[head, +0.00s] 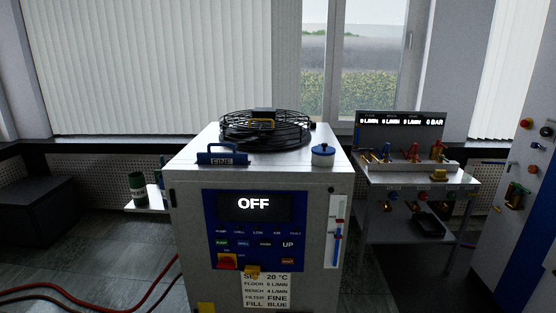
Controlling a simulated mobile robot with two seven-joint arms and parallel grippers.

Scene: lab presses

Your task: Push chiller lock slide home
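The chiller (185,225) is a pale grey cabinet in the middle of the head view, its front facing me. Its display (254,207) reads OFF. A red knob on a yellow plate (228,261) sits low on the blue panel. A small yellow part (252,271) sits at the panel's lower edge, above a white label; I cannot tell whether it is the lock slide, or how far any slide is in. A white vertical strip with blue and red marks (337,232) is at the right of the front. Neither of my grippers is in view.
A fan guard (266,128), a blue FINE handle (222,158) and a blue-lidded white cap (323,155) are on the chiller's top. A valve bench (420,176) stands right. Red hoses (80,289) lie on the left floor. A dark green bottle (137,187) stands left.

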